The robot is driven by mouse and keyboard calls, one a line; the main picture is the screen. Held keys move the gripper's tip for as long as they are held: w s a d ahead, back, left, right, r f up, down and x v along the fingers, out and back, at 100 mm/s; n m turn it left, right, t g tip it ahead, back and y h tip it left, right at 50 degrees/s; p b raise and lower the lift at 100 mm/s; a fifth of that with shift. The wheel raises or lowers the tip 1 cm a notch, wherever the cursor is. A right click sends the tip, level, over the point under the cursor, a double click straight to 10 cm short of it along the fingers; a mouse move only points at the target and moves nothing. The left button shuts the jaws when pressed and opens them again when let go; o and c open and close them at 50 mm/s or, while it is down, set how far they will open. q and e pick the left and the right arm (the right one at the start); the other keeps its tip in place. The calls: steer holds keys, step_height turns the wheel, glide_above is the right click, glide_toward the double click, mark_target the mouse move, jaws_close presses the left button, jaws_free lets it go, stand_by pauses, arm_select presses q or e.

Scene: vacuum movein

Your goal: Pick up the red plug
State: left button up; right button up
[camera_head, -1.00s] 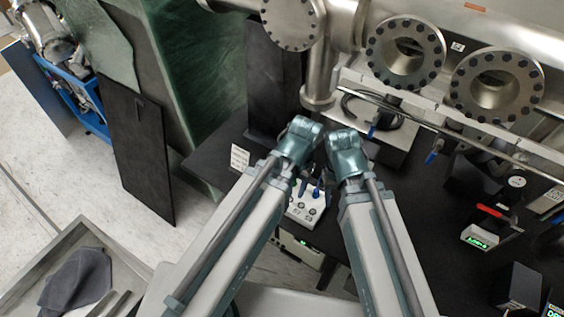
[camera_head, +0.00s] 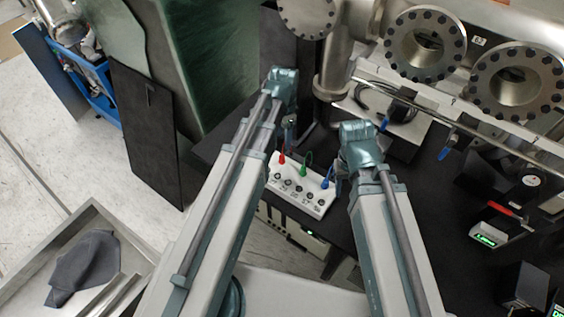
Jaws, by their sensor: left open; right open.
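The red plug (camera_head: 282,160) stands upright at the left end of a white socket box (camera_head: 318,208) in the head view. A green plug (camera_head: 304,170) and a blue plug (camera_head: 325,183) stand in the same row to its right. My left gripper (camera_head: 289,128) hangs just above and behind the red plug in the picture, open and empty. My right gripper (camera_head: 341,185) is open, beside the box's right end near the blue plug, partly hidden by its own arm. Whether either gripper touches anything cannot be told.
The box sits on a black table (camera_head: 400,215). Metal flanged pipes (camera_head: 425,45) run along the back. A black cable coil (camera_head: 390,100) lies behind my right arm. A green panel (camera_head: 210,60) stands at the left. A metal tray (camera_head: 130,240) with a grey cloth (camera_head: 85,268) is lower left.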

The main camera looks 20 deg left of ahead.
arm_select(q)
steer(key=b, duration=0.5)
glide_above(282, 156)
steer(key=f, duration=0.6)
steer(key=shift+s+d+f, duration=0.15)
steer(key=shift+d+f, duration=0.05)
steer(key=shift+d, duration=0.05)
arm_select(e)
step_height(282, 156, down, 6)
steer(key=shift+f, duration=0.15)
arm_select(q)
steer(key=f+b, duration=0.5)
steer(key=shift+w+a+f, duration=0.1)
steer(key=shift+w+a, duration=0.1)
steer(key=shift+a, duration=0.05)
arm_select(e)
step_height(282, 156, down, 5)
steer(key=shift+f, duration=0.15)
arm_select(q)
steer(key=shift+c, duration=0.2)
jaws_close()
